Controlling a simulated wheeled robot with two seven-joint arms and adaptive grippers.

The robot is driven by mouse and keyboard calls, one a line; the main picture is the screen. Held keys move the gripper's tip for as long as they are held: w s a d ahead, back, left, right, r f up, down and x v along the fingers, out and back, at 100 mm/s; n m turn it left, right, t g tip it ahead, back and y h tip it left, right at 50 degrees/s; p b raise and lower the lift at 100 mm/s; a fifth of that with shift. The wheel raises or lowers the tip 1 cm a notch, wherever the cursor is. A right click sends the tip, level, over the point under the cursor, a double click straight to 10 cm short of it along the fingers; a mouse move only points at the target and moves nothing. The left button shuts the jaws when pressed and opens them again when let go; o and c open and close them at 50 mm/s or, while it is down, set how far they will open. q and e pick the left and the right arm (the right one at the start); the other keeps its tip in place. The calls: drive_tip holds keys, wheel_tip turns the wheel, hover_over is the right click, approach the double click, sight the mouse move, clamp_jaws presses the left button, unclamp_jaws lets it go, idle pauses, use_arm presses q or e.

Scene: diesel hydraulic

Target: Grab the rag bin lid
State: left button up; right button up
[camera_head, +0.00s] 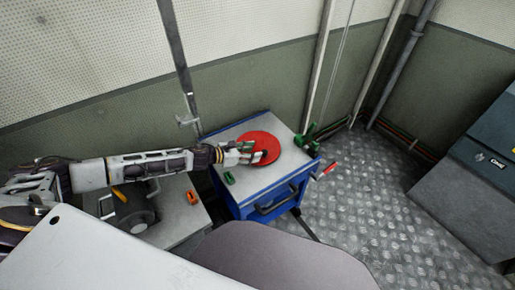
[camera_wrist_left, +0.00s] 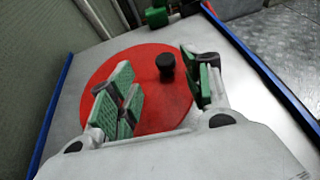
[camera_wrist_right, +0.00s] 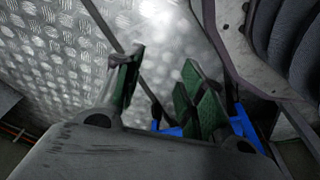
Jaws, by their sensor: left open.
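The rag bin lid (camera_head: 262,146) is a flat red disc lying on the grey top of a blue cabinet (camera_head: 284,189) in the head view. In the left wrist view the red lid (camera_wrist_left: 150,62) shows a black knob (camera_wrist_left: 166,66) near its middle. My left gripper (camera_head: 258,155) reaches over the lid from the left. In the left wrist view my left gripper (camera_wrist_left: 160,95) is open, its green-padded fingers apart, with the knob showing between and beyond them. My right gripper (camera_wrist_right: 160,80) shows in its wrist view with fingers apart and nothing between them, over the patterned floor.
A small green item (camera_head: 229,178) lies on the cabinet's near left corner. A green device (camera_head: 308,138) sits at the right edge, near a red-handled tool (camera_head: 328,169). An orange item (camera_head: 192,198) lies on a lower grey surface. A dark cabinet (camera_head: 480,165) stands right.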

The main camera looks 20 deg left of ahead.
use_arm(q)
drive_tip(key=shift+d, duration=0.1)
drive_tip(key=shift+w+d+f, duration=0.2)
drive_tip(key=shift+w+d, duration=0.15)
drive_tip(key=shift+x, duration=1.15)
drive_tip(key=shift+w+d+f, duration=0.4)
drive_tip(key=shift+d, duration=0.25)
use_arm(e)
drive_tip(key=shift+w+a+r, duration=0.1)
drive_tip(key=shift+w+r, duration=0.1)
drive_tip(key=shift+r, duration=0.25)
drive_tip(key=shift+w+a+r, duration=0.1)
drive_tip(key=shift+w+r, duration=0.05)
drive_tip(key=shift+r, duration=0.25)
drive_tip(key=shift+s+f, duration=0.2)
drive_tip(key=shift+s, duration=0.05)
use_arm(q)
clamp_jaws()
